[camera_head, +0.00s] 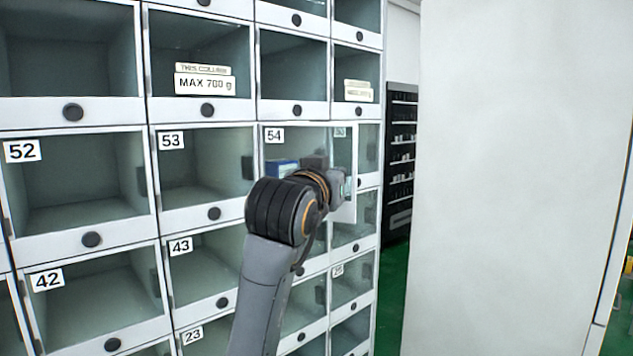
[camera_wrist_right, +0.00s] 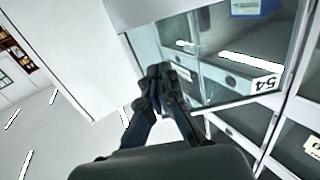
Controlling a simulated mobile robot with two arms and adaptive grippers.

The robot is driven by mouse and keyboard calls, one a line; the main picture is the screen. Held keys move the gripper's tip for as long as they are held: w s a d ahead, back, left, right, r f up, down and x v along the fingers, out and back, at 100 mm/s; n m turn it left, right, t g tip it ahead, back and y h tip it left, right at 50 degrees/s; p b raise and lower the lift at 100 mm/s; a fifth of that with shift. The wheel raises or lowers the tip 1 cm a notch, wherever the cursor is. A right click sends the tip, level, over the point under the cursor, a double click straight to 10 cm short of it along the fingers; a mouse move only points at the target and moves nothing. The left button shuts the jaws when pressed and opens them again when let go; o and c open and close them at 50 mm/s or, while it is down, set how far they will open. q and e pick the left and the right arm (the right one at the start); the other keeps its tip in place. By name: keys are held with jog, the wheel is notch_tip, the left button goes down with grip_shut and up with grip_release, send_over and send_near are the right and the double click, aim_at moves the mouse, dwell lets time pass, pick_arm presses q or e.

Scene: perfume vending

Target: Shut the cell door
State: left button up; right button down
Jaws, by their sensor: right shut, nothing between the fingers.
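The cell marked 54 (camera_head: 274,135) is at the right part of the locker wall. Its narrow-looking glass door (camera_head: 344,150) stands out from the wall at the cell's right side, with a white lower edge, so it is open. A blue box (camera_head: 281,168) lies inside the cell; it also shows at the top of the right wrist view (camera_wrist_right: 250,8). My right gripper (camera_head: 345,187) is at the door's lower part, overlapping it. In the right wrist view its fingers (camera_wrist_right: 160,76) are together and empty, by the glass; whether they touch it, I cannot tell. My left gripper is out of view.
Cells 52 (camera_head: 23,151), 53 (camera_head: 171,140), 42 (camera_head: 47,280) and others around have closed glass doors with dark knobs. A large white panel (camera_head: 520,170) stands at the right. Dark shelves (camera_head: 402,150) and green floor (camera_head: 393,290) show in the gap.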

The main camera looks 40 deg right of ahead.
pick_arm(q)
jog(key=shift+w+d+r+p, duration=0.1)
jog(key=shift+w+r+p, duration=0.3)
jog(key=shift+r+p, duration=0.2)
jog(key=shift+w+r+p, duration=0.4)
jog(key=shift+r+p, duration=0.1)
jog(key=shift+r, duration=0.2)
pick_arm(e)
jog(key=w+d+n+t+y, duration=1)
jog(key=w+d+n+y, duration=0.1)
jog(key=w+d+y, duration=0.1)
jog(key=shift+w+y, duration=0.5)
jog(key=shift+y, duration=0.3)
